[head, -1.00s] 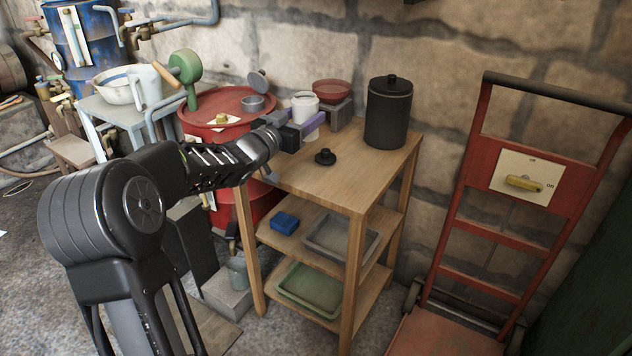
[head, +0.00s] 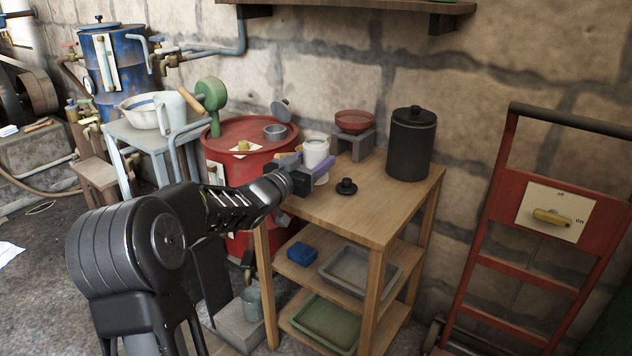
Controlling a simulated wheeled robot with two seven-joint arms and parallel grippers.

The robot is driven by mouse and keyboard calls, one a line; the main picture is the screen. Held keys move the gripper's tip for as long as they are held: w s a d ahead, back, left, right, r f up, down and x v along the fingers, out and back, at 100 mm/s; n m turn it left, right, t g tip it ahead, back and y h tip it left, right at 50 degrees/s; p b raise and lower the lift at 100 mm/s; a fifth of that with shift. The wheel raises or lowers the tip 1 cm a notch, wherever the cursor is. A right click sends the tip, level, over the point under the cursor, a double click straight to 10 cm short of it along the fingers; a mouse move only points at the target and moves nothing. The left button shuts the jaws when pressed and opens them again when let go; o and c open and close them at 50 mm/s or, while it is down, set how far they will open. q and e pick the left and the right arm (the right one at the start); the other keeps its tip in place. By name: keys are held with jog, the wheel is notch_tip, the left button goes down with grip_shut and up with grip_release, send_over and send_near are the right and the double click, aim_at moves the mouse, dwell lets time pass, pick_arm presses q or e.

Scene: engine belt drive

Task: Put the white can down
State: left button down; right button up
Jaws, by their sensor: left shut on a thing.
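The white can (head: 316,149) is upright at the back left of the wooden table's top (head: 370,212). My left gripper (head: 318,168) is shut on it, coming from the left, with a purple finger across its front. The gripper hides part of the can's lower half. I cannot tell whether its base touches the tabletop. A small black lid (head: 346,187) lies on the table just right of the can. My right gripper is out of view.
A red bowl (head: 354,121) on a grey stand (head: 352,146) is behind the can. A tall black canister (head: 411,146) stands at the back right. A red drum (head: 228,150) is left of the table. The table's front is clear.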

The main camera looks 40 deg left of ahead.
pick_arm(q)
jog(key=shift+f+b, duration=0.85)
jog(key=shift+f, duration=1.55)
jog(key=shift+f, duration=0.15)
jog(key=c, duration=0.5)
grip_release()
jog(key=shift+r, duration=0.25)
jog(key=s+p, duration=0.1)
jog(key=s, duration=1.1)
jog(key=shift+d+p, duration=0.3)
jog(key=shift+d, duration=0.1)
